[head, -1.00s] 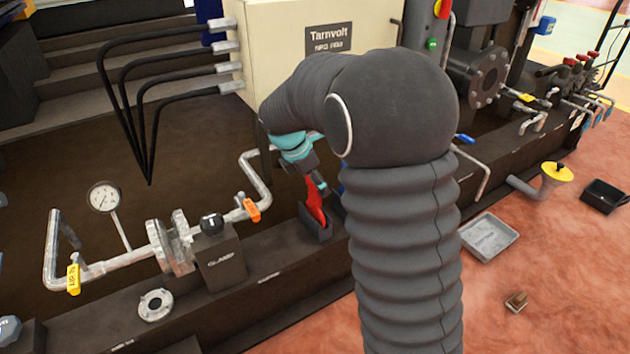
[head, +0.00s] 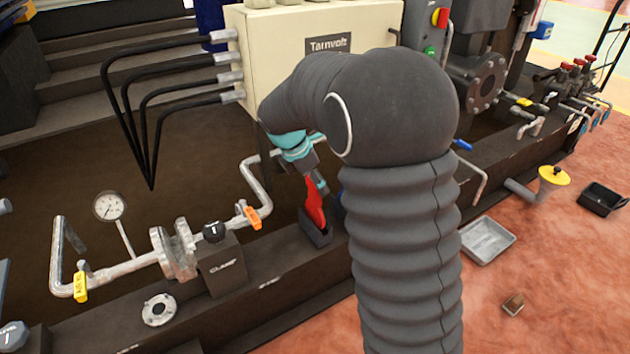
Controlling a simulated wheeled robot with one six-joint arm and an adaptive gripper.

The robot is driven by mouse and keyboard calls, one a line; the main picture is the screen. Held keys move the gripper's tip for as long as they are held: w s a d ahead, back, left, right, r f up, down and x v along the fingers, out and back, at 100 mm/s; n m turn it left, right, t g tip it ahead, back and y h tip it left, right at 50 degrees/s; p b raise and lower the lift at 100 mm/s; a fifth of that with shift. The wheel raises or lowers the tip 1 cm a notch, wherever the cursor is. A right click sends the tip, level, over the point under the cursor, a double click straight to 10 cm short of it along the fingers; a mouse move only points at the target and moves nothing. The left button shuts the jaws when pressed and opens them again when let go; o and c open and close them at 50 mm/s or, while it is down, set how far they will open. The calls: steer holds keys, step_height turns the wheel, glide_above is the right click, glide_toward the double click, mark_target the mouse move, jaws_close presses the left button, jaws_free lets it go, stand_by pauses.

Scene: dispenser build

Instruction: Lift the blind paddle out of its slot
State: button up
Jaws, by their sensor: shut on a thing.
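The blind paddle (head: 315,204) is red and stands upright, slightly tilted, with its lower end inside a dark slot holder (head: 318,236) on the skid's front beam. My gripper (head: 319,181) comes down from above and is shut on the paddle's upper end. The arm partly covers the fingers and the area to the right of the holder. How deep the paddle sits in the slot is hidden by the holder's wall.
A loose ring (head: 158,310) lies on the beam. A cream cabinet (head: 290,35) rises behind. A grey tray (head: 486,241) is on the floor at right.

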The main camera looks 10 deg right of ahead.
steer(key=shift+r+p, duration=3.85)
steer(key=shift+r, duration=0.5)
steer(key=shift+r+p, duration=1.05)
steer(key=shift+r, duration=1.35)
